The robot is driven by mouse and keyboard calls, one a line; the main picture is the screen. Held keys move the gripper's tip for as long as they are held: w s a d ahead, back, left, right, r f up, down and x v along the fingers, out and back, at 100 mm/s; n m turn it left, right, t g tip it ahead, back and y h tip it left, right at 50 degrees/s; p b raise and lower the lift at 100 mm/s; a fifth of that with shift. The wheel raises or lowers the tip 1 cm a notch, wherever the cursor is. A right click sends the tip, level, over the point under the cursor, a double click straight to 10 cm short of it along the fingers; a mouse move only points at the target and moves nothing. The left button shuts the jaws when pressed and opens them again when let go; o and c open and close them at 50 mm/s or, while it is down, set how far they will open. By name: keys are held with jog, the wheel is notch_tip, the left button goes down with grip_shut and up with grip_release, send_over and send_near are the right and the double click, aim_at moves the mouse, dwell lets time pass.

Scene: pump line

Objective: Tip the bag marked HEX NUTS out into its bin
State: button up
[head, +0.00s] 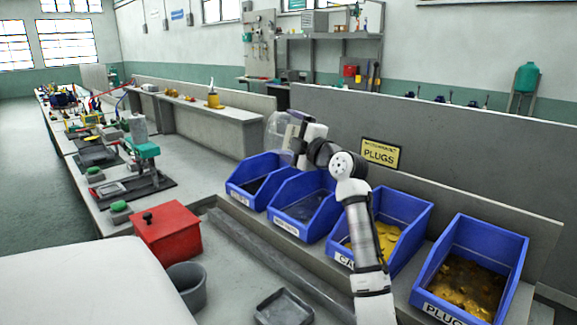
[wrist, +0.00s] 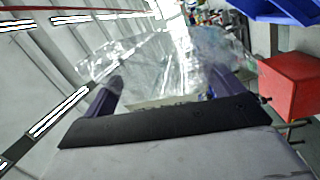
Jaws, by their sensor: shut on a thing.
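My gripper (head: 298,132) is shut on a clear plastic bag (head: 279,133) and holds it up above the two left bins in the head view. In the wrist view, the bag (wrist: 160,62) spreads beyond my fingers, crinkled and see-through. A pale label strip on it is too hidden to read, and I cannot make out any contents. The second blue bin from the left (head: 283,217) has a front label too small to read surely, perhaps HEX NUTS. Dark grey contents show in it. The leftmost blue bin (head: 240,194) also looks dark inside.
To the right stand a blue bin of yellow parts (head: 415,222) and a blue PLUGS bin (head: 500,240) with brassy parts. A yellow PLUGS sign (head: 381,154) is on the panel behind. A red box (head: 167,234), grey cup (head: 188,288) and grey tray (head: 284,308) stand in front.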

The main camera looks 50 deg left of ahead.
aim_at(292, 118)
jog(key=n, duration=0.2)
jog(key=r+n+h+p, duration=0.1)
jog(key=shift+r+n, duration=0.3)
jog(key=shift+n, duration=0.1)
jog(key=n, duration=0.1)
jog(key=n+h+p, duration=0.1)
jog(key=shift+r+n+h, duration=0.3)
jog(key=shift+r+n+t+h+p, duration=0.4)
jog(key=shift+r+n+h+p, duration=0.1)
jog(key=shift+n+p, duration=0.7)
jog(key=shift+n+h+p, duration=0.3)
jog(key=shift+n+p, duration=0.05)
jog(key=shift+n, duration=0.15)
jog(key=shift+r+n+t+h+p, duration=0.3)
jog(key=shift+r+n+t+p, duration=0.3)
jog(key=shift+p, duration=0.45)
jog(key=shift+n+t+h+p, duration=0.4)
jog(key=shift+n+p, duration=0.35)
jog(key=shift+n, duration=0.35)
jog(key=r+n+t+p, duration=0.1)
jog(key=n+p, duration=0.1)
jog(key=p, duration=0.1)
jog(key=shift+r+h, duration=0.15)
jog(key=shift+h, duration=0.25)
jog(key=shift+s+n+t, duration=0.1)
jog(key=shift+n+t, duration=0.3)
jog(key=shift+n, duration=0.1)
jog(key=shift+f, duration=0.25)
